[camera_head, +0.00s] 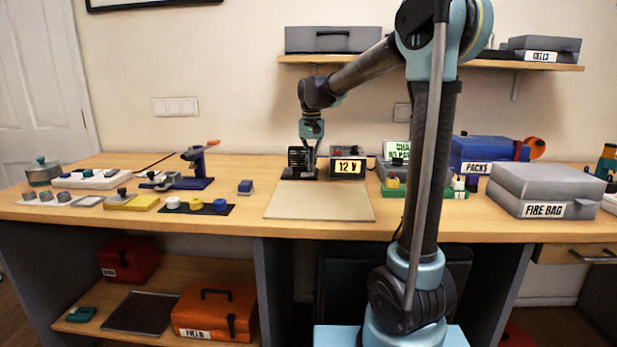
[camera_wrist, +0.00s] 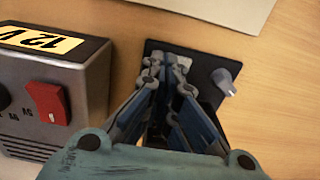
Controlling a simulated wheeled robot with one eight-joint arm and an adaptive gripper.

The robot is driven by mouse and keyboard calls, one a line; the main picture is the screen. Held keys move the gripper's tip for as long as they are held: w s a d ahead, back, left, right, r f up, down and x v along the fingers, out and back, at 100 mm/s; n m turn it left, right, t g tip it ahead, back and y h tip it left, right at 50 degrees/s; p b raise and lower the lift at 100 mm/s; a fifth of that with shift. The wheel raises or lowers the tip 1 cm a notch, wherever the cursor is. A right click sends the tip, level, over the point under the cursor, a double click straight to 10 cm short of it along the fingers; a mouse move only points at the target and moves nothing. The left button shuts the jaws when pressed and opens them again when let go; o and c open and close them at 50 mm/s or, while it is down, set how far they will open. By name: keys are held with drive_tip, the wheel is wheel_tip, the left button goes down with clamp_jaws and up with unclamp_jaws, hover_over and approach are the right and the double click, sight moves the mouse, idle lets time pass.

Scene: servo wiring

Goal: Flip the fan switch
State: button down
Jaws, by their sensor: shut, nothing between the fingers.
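My gripper (camera_head: 309,168) points down at the back of the table, beside the 12 V box. In the wrist view my gripper (camera_wrist: 167,66) is shut and empty, its fingertips in front of a dark plate (camera_wrist: 190,50). A small grey knob or lever (camera_wrist: 225,80) sticks out at the right of this plate, to the right of the fingertips and apart from them. It looks like the fan switch, but I see no label. In the head view a dark upright slatted unit (camera_head: 297,157) stands on a dark base. My fingers hide part of the plate.
The grey 12 V box (camera_head: 348,168) stands right of my gripper in the head view; its red rocker switch (camera_wrist: 49,101) shows in the wrist view. A pale mat (camera_head: 318,200) lies in front, bare. A blue stand (camera_head: 195,170) is further left.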

sight(311, 173)
drive_tip(key=shift+f, duration=0.75)
idle(0.5)
drive_tip(key=shift+r, duration=3.5)
